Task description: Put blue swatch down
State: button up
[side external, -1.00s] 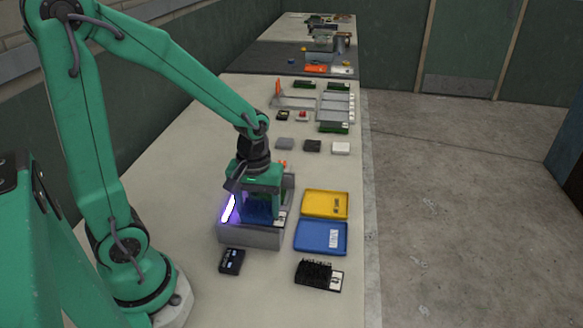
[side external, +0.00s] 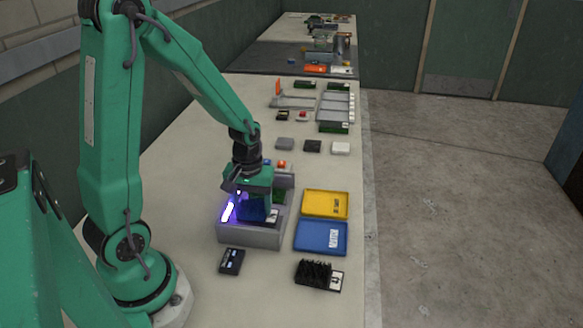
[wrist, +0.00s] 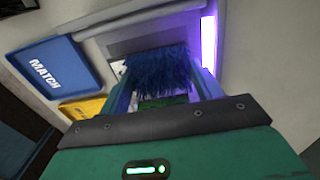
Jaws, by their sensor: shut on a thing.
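My gripper (side external: 252,205) points down into the open grey box (side external: 250,238) and is shut on the blue swatch (side external: 254,208). In the wrist view, the swatch (wrist: 158,75) is a tuft of dark blue fibres between the two fingers. Its underside is hidden, so I cannot tell whether it touches the box floor. A violet-white light bar (side external: 228,208) glows at the box's left side. A green patch (wrist: 163,101) shows by the swatch in the wrist view.
A blue tray (side external: 321,239), labelled MATCH in the wrist view, and a yellow tray (side external: 325,204) lie right of the box. A black bristly swatch (side external: 316,274) and a small dark device (side external: 232,261) lie in front. Several small blocks lie beyond the box.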

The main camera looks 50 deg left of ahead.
aim_at(251, 207)
jog(key=shift+f, duration=1.2)
jog(key=shift+f, duration=0.15)
jog(key=o, duration=1)
jog(key=shift+s+d+r, duration=0.1)
jog(key=shift+r, duration=1.85)
jog(key=shift+d+r, duration=0.1)
jog(key=shift+r, duration=1.85)
